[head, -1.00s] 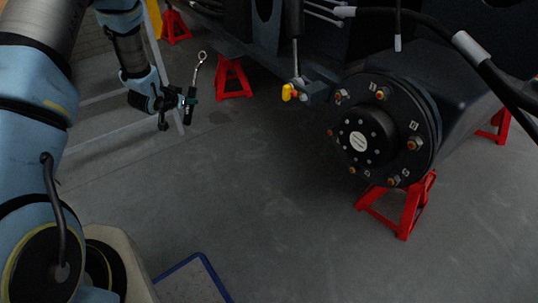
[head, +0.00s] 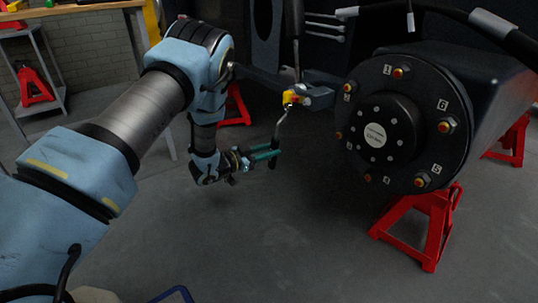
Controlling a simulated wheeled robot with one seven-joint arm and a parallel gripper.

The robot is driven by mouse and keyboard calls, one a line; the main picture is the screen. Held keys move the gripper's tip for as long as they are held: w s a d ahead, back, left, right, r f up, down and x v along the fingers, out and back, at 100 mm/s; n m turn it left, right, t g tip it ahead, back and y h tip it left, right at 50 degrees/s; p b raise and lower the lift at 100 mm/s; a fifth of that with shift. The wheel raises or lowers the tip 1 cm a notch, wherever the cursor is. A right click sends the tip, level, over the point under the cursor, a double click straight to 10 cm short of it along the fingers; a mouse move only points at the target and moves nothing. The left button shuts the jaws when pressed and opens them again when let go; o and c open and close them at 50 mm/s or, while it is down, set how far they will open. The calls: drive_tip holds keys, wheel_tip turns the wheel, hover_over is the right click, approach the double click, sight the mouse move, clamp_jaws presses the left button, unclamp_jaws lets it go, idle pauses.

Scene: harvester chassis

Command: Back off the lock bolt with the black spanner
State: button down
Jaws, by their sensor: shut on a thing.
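My gripper (head: 270,155) is shut on the spanner (head: 277,132), around its black handle. The spanner's bright shaft slants upward to the right. Its upper end is at the small yellow part (head: 293,98) below the dark rod; whether they touch is unclear. A dark bracket (head: 320,83) with a small bright round part (head: 307,101) is beside the yellow part. I cannot tell for sure which piece is the lock bolt; the spanner's ring end is not distinct here.
The black wheel hub (head: 402,175), with numbered orange-tipped studs, is close on the right. A red stand (head: 425,228) is under the axle, and another (head: 235,107) is behind my arm. A hose (head: 440,22) hangs above. The floor in front is clear.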

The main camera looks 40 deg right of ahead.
drive_tip(key=shift+w+a, duration=0.1)
drive_tip(key=shift+d, duration=0.6)
drive_tip(key=shift+d+b, duration=0.3)
drive_tip(key=shift+d, duration=1.5)
drive_tip(key=shift+s+d, duration=0.2)
drive_tip(key=shift+d, duration=0.85)
drive_tip(key=shift+s, duration=0.1)
drive_tip(key=shift+s+a+f+n+g+p, duration=0.1)
drive_tip(key=shift+s+n+g+p, duration=0.2)
drive_tip(key=shift+s+n+p, duration=1.15)
